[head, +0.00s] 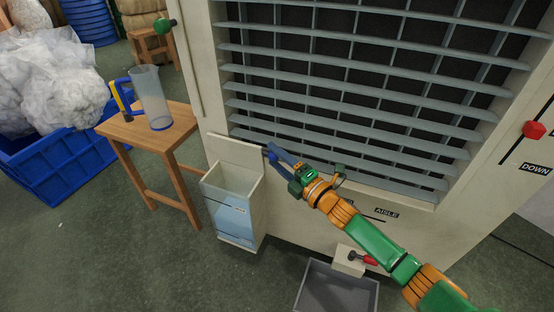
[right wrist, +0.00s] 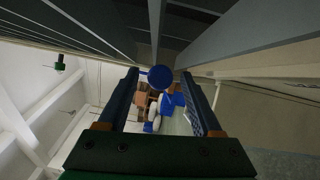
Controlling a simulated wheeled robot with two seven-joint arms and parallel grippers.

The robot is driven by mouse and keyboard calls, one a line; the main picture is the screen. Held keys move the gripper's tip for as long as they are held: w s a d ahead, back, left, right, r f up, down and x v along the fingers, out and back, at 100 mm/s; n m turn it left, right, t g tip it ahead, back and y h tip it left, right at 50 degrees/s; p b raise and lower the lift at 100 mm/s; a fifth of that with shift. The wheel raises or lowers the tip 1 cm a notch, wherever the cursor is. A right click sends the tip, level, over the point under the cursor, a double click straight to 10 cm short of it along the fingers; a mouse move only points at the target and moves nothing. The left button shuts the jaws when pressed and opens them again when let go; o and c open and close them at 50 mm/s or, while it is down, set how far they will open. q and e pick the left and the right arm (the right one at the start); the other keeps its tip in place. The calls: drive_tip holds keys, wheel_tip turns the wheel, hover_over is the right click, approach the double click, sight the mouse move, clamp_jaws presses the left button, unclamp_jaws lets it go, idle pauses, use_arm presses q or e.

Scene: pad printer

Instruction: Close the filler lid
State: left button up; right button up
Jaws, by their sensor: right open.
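The filler (head: 232,205) is a pale box on the front of the machine, with light blue liquid showing in its lower part. Its cream lid (head: 235,150) stands up open against the machine, and the box mouth is uncovered. My right gripper (head: 272,153) is at the right edge of the raised lid, in front of the louvres. Its jaws are open. In the right wrist view a round blue knob (right wrist: 160,77) appears between the fingertips; I cannot tell whether they touch it. My left gripper is not in view.
A clear jug (head: 151,98) with a blue base stands on a wooden stool (head: 165,133) left of the filler. A blue crate (head: 60,165) of white bags is farther left. A grey bin (head: 335,290) and red-handled tap (head: 362,258) are below my right arm.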

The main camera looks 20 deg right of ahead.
clamp_jaws()
idle(1.3)
